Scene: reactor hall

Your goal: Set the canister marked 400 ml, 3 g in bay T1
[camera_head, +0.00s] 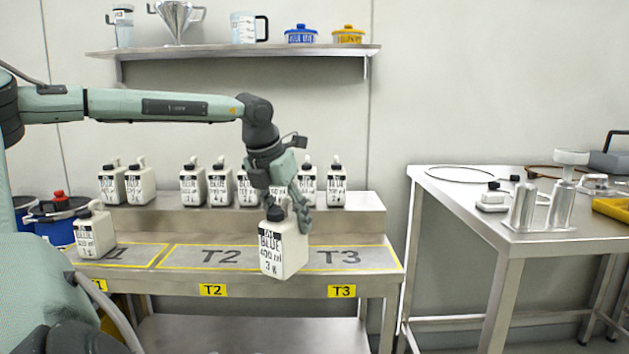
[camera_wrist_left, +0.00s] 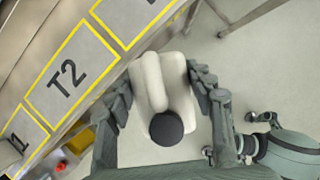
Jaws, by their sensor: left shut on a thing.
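My left gripper (camera_head: 287,207) is shut on a white canister (camera_head: 284,252) with a dark cap, marked BLUE, 400 ml, 3 g. The canister hangs nearly upright in front of the bench, between T2 and T3. In the left wrist view the fingers (camera_wrist_left: 163,88) lie on both sides of the white canister (camera_wrist_left: 151,83). Bay T1 (camera_head: 125,253) is a yellow-outlined area at the left of the bench, partly hidden by my body. Another white canister (camera_head: 95,236) stands there; its label is hard to read.
Bays T2 (camera_head: 190,257) and T3 (camera_head: 365,258) are empty. Several similar canisters stand on the raised ledge (camera_head: 365,203) behind. A blue pot (camera_head: 60,232) is at the far left. A steel table (camera_head: 460,195) with metal parts stands right.

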